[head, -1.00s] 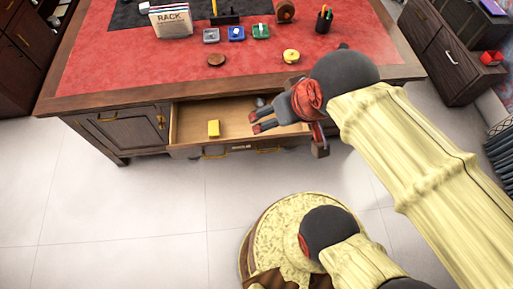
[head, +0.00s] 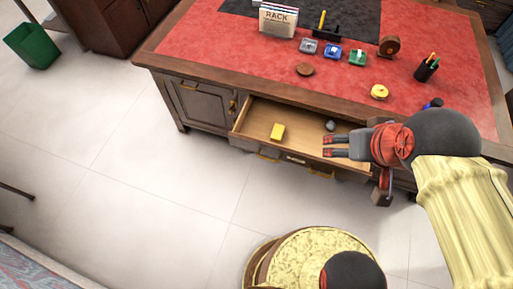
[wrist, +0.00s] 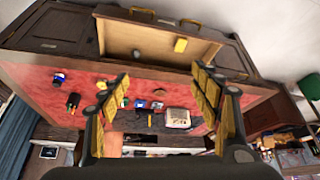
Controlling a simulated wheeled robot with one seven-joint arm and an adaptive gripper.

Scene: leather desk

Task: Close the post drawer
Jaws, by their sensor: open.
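The post drawer (head: 255,122) is pulled out from the front of the red-topped desk (head: 240,62). My gripper (head: 324,146) is open and empty, over the right part of the drawer in the head view, fingers pointing left. I cannot tell whether it touches the drawer.
On the desk stand a rack box (head: 278,20), several small coloured trays, a yellow tape roll (head: 379,92) and a pen cup (head: 426,69). A green bin (head: 32,45) is at the far left. The floor before the drawer's left side is clear.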

